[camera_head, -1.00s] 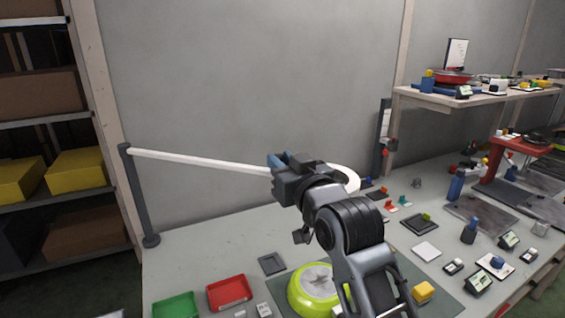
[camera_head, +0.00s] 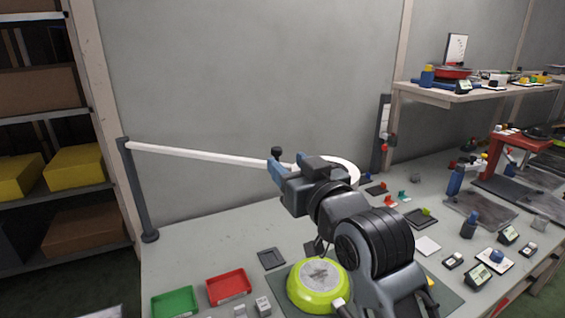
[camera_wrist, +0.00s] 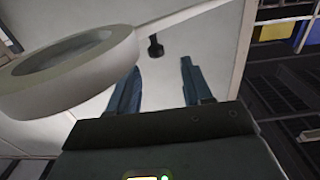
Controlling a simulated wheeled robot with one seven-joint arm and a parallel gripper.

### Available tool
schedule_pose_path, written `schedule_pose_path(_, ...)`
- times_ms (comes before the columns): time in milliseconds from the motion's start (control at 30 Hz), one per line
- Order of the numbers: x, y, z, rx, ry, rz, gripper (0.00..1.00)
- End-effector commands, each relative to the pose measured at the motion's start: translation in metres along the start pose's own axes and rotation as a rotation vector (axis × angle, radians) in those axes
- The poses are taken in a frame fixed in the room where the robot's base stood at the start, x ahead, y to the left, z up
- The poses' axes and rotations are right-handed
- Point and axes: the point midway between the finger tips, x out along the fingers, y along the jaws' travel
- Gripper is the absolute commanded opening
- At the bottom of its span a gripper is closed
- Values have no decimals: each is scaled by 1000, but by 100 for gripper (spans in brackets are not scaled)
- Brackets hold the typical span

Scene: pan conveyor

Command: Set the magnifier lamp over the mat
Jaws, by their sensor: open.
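The magnifier lamp has a grey post (camera_head: 139,190) at the bench's back left and a white arm (camera_head: 200,154) reaching right. Its white ring head (camera_head: 346,168) is partly hidden behind my gripper; in the wrist view the ring (camera_wrist: 75,70) is large at left. A dark knob (camera_head: 277,152) stands at the arm near my fingers. My gripper (camera_head: 284,170) is open and empty. In the wrist view the knob (camera_wrist: 155,46) appears between and beyond the fingertips; contact is not visible. The grey-green mat (camera_head: 446,297) lies at the front, partly hidden by my arm.
A lime-green pan (camera_head: 319,300) lies upside down on the mat. Red (camera_head: 229,300) and green (camera_head: 175,314) trays and a small dark tray (camera_head: 271,259) lie to its left. Small tools and a raised shelf (camera_head: 450,98) are at right. The back-left bench is clear.

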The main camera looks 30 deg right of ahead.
Motion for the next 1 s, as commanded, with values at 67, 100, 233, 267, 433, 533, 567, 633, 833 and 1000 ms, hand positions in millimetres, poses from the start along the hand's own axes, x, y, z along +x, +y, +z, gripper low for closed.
schedule_pose_path(67,-12,0,2,0,-1,0,50)
schedule_pose_path(100,-18,0,2,0,-1,-1,50)
schedule_pose_path(233,-28,-1,1,1,0,-1,50)
schedule_pose_path(267,-30,-1,1,1,-1,-2,50)
schedule_pose_path(433,-32,-1,0,1,-1,-2,50)
schedule_pose_path(533,-32,-1,0,1,-1,-2,50)
schedule_pose_path(567,-32,-1,0,1,-1,-2,50)
schedule_pose_path(633,-32,-1,0,1,-1,-2,50)
schedule_pose_path(833,-31,-1,0,1,-1,-2,50)
schedule_pose_path(1000,-31,-1,0,1,-1,-2,50)
